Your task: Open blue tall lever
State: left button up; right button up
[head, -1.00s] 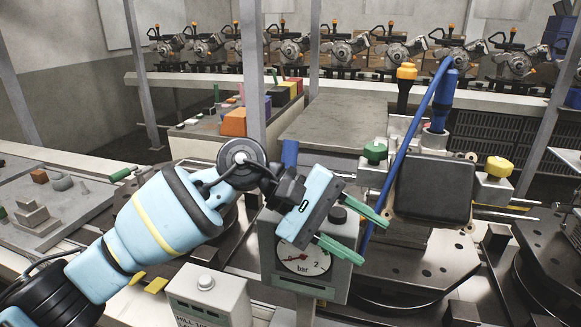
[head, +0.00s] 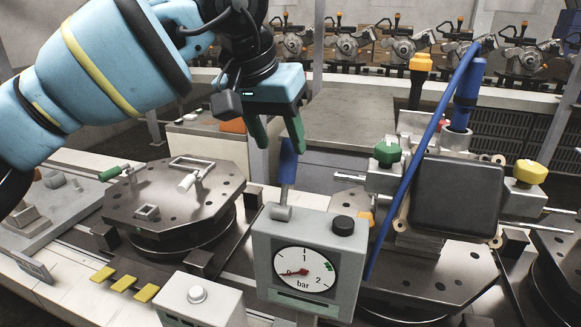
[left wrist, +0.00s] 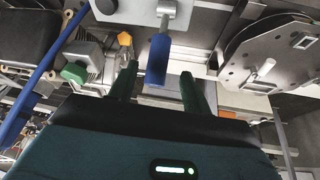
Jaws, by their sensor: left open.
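The blue tall lever (head: 287,165) stands upright at the left rear of the grey gauge box (head: 262,245), on a metal pivot. My left gripper (head: 277,142) comes down from above, open, with its two green fingers pointing down close to the lever's top. In the left wrist view the lever's blue handle (left wrist: 158,60) shows between the open fingers (left wrist: 160,73), apart from both. Whether the fingers are level with the handle in depth is hard to tell. My right gripper is not in view.
The gauge box has a dial and a black knob (head: 343,225). A blue hose (head: 420,155) and a dark block (head: 458,195) with green and yellow knobs stand to the right. A round fixture plate (head: 175,210) lies left. A small button box (head: 200,302) is in front.

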aim_at(291, 170)
pick_arm(q)
jog(key=shift+s+d+f, duration=0.1)
jog(key=shift+s+f, duration=0.1)
jog(key=shift+s, duration=0.05)
jog(key=x, duration=0.7)
jog(key=shift+w, duration=0.2)
grip_shut()
